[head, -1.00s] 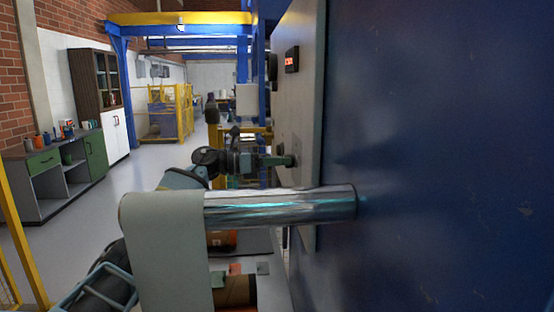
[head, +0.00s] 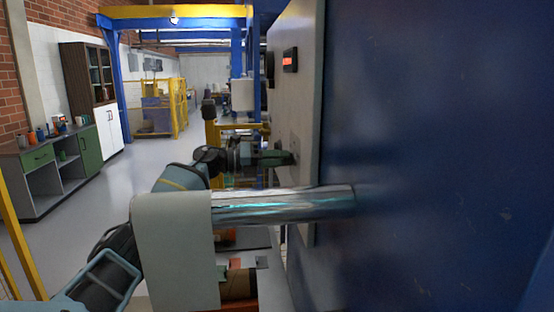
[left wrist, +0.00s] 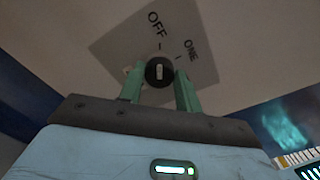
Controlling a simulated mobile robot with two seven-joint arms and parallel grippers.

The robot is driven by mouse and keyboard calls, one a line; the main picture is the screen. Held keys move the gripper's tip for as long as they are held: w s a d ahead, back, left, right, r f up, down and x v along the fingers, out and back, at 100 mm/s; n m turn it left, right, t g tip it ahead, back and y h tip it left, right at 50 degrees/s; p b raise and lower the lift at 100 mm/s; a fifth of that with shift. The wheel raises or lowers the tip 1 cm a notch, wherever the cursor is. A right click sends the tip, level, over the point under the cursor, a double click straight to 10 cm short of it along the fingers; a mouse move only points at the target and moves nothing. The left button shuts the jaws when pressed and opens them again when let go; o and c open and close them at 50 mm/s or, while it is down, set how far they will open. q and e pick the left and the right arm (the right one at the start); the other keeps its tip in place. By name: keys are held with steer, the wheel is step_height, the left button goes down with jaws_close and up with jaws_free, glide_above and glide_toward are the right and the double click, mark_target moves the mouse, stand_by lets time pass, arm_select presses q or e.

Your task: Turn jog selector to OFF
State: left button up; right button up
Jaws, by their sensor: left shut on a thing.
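The jog selector (left wrist: 159,73) is a small round black knob with a pale pointer mark. It sits on a grey label plate (left wrist: 200,66) printed OFF and ONE, each with a tick. The pointer mark stands roughly upright in the left wrist view, toward the OFF tick. My left gripper (left wrist: 158,79) has its two green fingers on either side of the knob, shut on it. In the head view my left gripper (head: 288,159) reaches the face of the grey panel (head: 298,103), and its fingers hide the knob there. My right gripper is not in view.
A shiny film roller (head: 285,205) crosses in front of my left arm, with a pale web (head: 174,250) at its left end. A large blue machine wall (head: 430,150) fills the right. A red-lit display (head: 289,60) is higher on the panel. Open floor lies left.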

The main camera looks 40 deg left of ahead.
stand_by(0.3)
arm_select(q)
steer(key=o, duration=1)
steer(key=shift+c, duration=0.2)
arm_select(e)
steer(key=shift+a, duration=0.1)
arm_select(q)
steer(key=b+v, duration=0.1)
steer(key=v, duration=0.7)
steer(key=shift+b, duration=0.35)
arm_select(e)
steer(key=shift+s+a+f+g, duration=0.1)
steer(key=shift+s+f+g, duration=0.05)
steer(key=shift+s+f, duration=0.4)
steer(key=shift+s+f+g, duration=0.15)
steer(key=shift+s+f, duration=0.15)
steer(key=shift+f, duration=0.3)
